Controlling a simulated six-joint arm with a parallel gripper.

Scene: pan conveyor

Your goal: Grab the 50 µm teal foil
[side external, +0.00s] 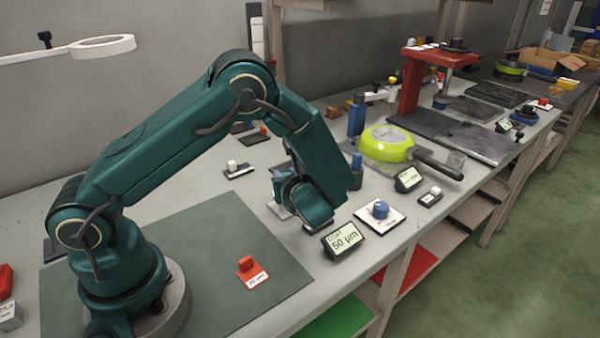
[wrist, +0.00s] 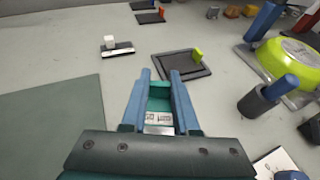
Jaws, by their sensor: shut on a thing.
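The teal foil (wrist: 158,116) shows in the wrist view as a teal tab with a white printed label at its base. My gripper (wrist: 160,80) is shut on the tab, with one blue finger on each side. In the side external view my gripper's end is low over the bench, and my arm hides most of the foil there. A display (side external: 343,240) beside it reads 50 µm. I cannot tell whether the foil touches the bench.
A lime pan (side external: 386,148) stands to the right. A white-topped block (side external: 232,167), a red tabbed piece (side external: 250,270) and a blue-knobbed white plate (side external: 380,212) are nearby. The green mat (side external: 205,235) has free room.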

